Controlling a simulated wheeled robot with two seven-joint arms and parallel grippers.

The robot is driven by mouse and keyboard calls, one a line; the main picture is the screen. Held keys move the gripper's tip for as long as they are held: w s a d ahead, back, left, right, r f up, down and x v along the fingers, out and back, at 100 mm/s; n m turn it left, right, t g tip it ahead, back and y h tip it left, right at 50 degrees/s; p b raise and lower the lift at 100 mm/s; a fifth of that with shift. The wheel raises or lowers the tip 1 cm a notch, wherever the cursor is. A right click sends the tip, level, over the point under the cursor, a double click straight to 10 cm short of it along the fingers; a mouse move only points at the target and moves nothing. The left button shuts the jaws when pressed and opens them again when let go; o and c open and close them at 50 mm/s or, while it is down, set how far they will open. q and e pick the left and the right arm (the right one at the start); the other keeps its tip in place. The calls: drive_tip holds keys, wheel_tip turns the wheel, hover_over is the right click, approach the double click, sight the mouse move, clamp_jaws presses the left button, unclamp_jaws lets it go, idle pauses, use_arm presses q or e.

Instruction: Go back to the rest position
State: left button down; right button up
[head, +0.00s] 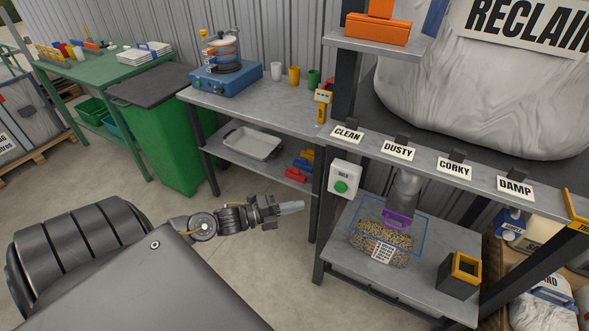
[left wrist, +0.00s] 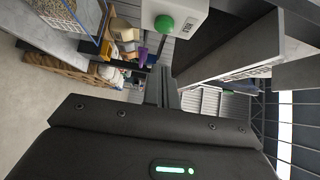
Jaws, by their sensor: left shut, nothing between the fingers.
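My left gripper (head: 291,208) reaches in from the left in the head view, shut and empty. It hangs over bare floor, left of a shelf unit's post and apart from it. In the left wrist view its fingers (left wrist: 163,88) show close together with nothing between them. A white box with a green button (head: 341,186) hangs on the shelf unit to the right of the gripper. The box also shows in the left wrist view (left wrist: 172,18). My right gripper is not in view.
A grey workbench (head: 262,112) with a blue device (head: 226,78) stands behind. A green bin (head: 165,140) stands left of it. Floor around the gripper is clear.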

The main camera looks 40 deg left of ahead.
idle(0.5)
use_arm(q)
drive_tip(key=s+a+f+n+g+y, duration=0.2)
drive_tip(key=a+f+n+y, duration=0.3)
drive_tip(key=f, duration=0.6)
drive_tip(key=s+a+f+n+g+y, duration=0.15)
drive_tip(key=a+f+n+y, duration=0.25)
drive_tip(key=a+f+n, duration=0.45)
drive_tip(key=s+f+n+g+y, duration=0.2)
drive_tip(key=s+f+n+g, duration=0.1)
drive_tip(key=s+f, duration=0.8)
drive_tip(key=s+d+f+n+g, duration=0.2)
drive_tip(key=s+d+f, duration=0.1)
drive_tip(key=s+f, duration=0.4)
drive_tip(key=s+d+f+n+g, duration=0.2)
drive_tip(key=s+d+f+g, duration=0.1)
drive_tip(key=s+f, duration=0.35)
drive_tip(key=s+d+f+n+g+h, duration=0.1)
drive_tip(key=s+d+f, duration=0.3)
drive_tip(key=s+d, duration=0.8)
drive_tip(key=d+n+g, duration=0.1)
drive_tip(key=d, duration=0.2)
drive_tip(key=shift+d+f, duration=0.3)
drive_tip(key=shift+d, duration=0.1)
